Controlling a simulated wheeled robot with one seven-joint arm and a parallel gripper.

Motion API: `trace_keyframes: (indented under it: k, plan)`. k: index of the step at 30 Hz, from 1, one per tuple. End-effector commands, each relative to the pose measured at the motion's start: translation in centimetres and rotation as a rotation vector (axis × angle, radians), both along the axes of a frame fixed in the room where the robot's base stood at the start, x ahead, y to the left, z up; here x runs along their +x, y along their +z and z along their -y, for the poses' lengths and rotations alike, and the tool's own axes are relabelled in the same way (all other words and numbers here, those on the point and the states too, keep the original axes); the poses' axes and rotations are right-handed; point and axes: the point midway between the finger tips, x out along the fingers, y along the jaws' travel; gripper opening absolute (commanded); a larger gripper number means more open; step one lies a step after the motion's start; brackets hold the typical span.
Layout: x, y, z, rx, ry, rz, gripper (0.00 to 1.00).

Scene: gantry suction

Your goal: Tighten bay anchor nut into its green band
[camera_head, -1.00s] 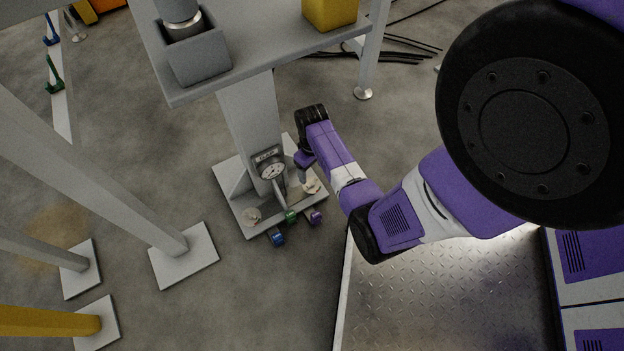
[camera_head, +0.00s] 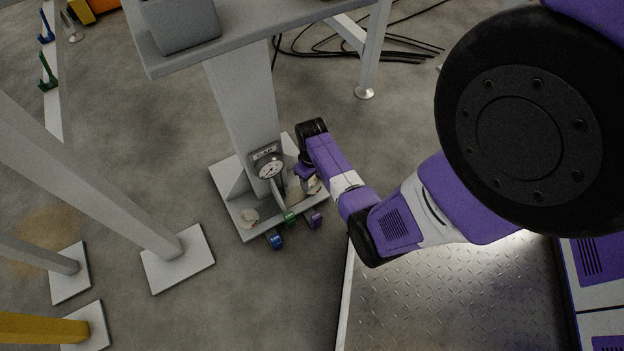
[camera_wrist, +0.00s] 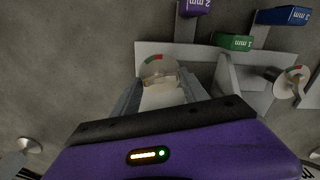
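The bay anchor nut (camera_wrist: 160,80) shows in the wrist view as a pale part in front of a round disc (camera_wrist: 157,64) with a red and green band. My gripper (camera_wrist: 162,82) has one finger on each side of the nut; whether they press on it is unclear. In the head view my gripper (camera_head: 309,184) is low at the right corner of the column's grey base plate (camera_head: 246,232) and hides most of this nut. A second anchor (camera_wrist: 290,82) with its own banded disc is at the right in the wrist view.
A dial gauge (camera_head: 268,167) stands against the grey column (camera_head: 243,105), close left of my gripper. Purple (camera_head: 315,220), green (camera_head: 289,218) and blue (camera_head: 276,240) tags stick out at the plate's front edge. A table top overhangs above.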

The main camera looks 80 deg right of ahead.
Motion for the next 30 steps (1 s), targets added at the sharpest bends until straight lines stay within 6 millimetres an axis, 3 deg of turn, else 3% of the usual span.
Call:
trace_keyframes:
  k: [1,6,17,30]
  plan:
    - [0.00,0.00,-0.01,0.000,0.000,0.000,0.40]
    - [-0.01,-0.01,-0.02,0.000,0.000,0.000,0.07]
    - [-0.01,0.25,-0.07,0.002,-0.075,-0.001,0.07]
    - [0.02,0.24,-0.10,0.003,-0.375,-0.002,0.07]
